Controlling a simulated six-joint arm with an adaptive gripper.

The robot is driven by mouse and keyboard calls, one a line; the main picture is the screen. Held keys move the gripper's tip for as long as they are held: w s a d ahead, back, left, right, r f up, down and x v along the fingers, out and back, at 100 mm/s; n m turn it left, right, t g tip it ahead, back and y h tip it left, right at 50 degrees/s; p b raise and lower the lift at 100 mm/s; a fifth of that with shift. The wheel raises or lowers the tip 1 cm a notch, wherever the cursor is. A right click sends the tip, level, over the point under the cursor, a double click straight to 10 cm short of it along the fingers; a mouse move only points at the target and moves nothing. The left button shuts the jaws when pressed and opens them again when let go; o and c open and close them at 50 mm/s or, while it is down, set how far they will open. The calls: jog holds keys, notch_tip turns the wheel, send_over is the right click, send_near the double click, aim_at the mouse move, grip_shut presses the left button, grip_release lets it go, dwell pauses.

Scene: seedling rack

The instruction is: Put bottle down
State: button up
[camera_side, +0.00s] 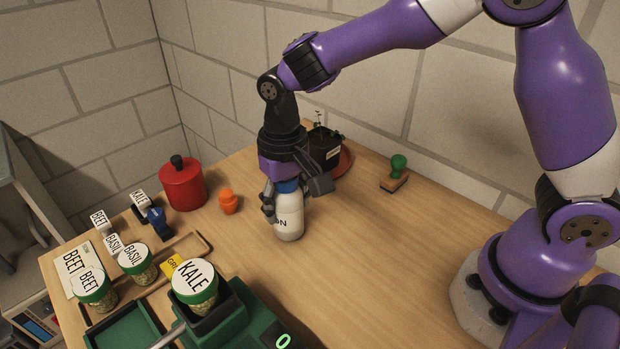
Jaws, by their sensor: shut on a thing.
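The bottle (289,222) is white with a blue cap and dark lettering, of which "ON" shows. It is upright near the middle of the wooden table (350,255). My gripper (291,194) points down from above and is shut on the bottle around its upper part. The fingers hide part of the bottle's neck and left side. The bottle's base looks at or very close to the table top; I cannot tell whether it touches.
A potted seedling (325,148) on a red saucer (344,163) stands close behind. A red canister (183,184), an orange object (229,202) and labelled jars (137,264) are left. A green machine (240,325) holds the KALE jar (194,289) in front. A green-handled stamp (396,174) lies right. Table right of the bottle is clear.

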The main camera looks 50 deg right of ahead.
jog(key=shift+f, duration=0.25)
jog(key=shift+f, duration=0.15)
jog(key=o, duration=1.3)
jog(key=r, duration=1.2)
jog(key=shift+s+d+r, duration=0.15)
jog(key=shift+d+r, duration=0.05)
jog(key=shift+r, duration=0.05)
jog(key=s+d+n+t, duration=0.1)
jog(key=s+d+t, duration=0.4)
jog(key=s+d, duration=0.6)
jog(key=shift+s+r+n+t, duration=0.3)
jog(key=shift+s+r+n, duration=0.1)
jog(key=shift+s, duration=0.1)
